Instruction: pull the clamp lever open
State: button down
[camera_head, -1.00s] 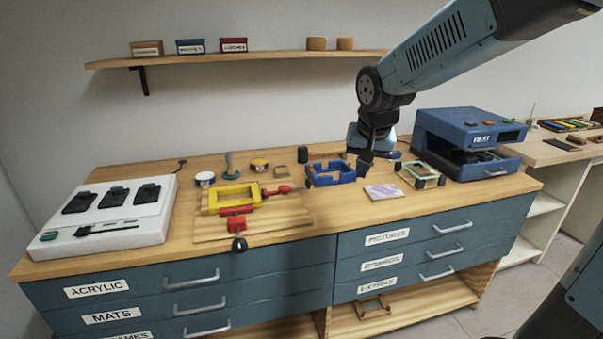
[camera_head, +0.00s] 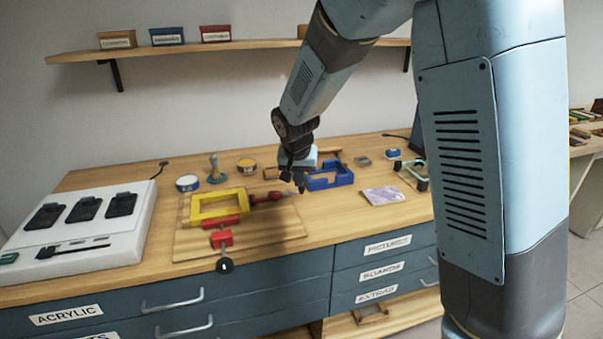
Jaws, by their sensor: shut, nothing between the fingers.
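A yellow frame (camera_head: 220,206) lies on a wooden board (camera_head: 270,235) at the left middle of the bench. A red clamp (camera_head: 221,239) sits at its front edge, with a lever ending in a black knob (camera_head: 224,265) over the bench's front edge. A second red clamp (camera_head: 268,198) is at the frame's right side, its handle pointing right. My gripper (camera_head: 300,187) is shut and empty, pointing down just right of the second clamp's handle end. Whether it touches that handle I cannot tell.
A white station (camera_head: 85,226) is at the left. Jars and a stamp (camera_head: 215,172) stand behind the clamps.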

jog(key=x, duration=0.6)
jog(key=shift+w+f, duration=0.15)
jog(key=shift+f, duration=0.2)
jog(key=shift+w+d+r, duration=0.1)
jog(key=shift+w, duration=1.75)
